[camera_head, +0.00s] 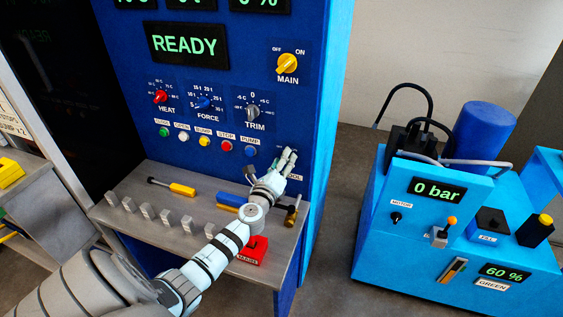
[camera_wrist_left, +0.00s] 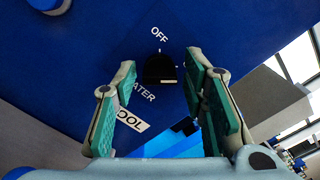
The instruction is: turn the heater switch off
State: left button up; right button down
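The heater switch (camera_wrist_left: 160,69) is a small black knob on the blue panel in the left wrist view. The word OFF is printed beside it, and a partly covered label ending in ATER is below it. I cannot tell for sure which way the knob points. My left gripper (camera_wrist_left: 161,80) is open, with one green-padded finger on each side of the knob, apart from it. In the head view the left gripper (camera_head: 287,158) is at the panel's lower right and hides the switch. My right gripper is not in view.
A row of coloured buttons (camera_head: 204,141) and the HEAT, FORCE and TRIM knobs are left of the gripper. Below, a grey shelf (camera_head: 185,228) holds a screwdriver (camera_head: 172,187), a hammer (camera_head: 292,210), several metal blocks and a red block (camera_head: 252,250). A blue pump unit (camera_head: 440,235) stands at right.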

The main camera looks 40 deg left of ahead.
pick_arm(q)
grip_shut()
jog(key=shift+f+n, duration=0.1)
jog(key=shift+n, duration=0.2)
jog(key=n+b, duration=0.8)
jog(key=n, duration=0.9)
jog(key=shift+f, duration=0.15)
jog(key=shift+n, duration=0.3)
jog(key=shift+o, duration=1.9)
grip_release()
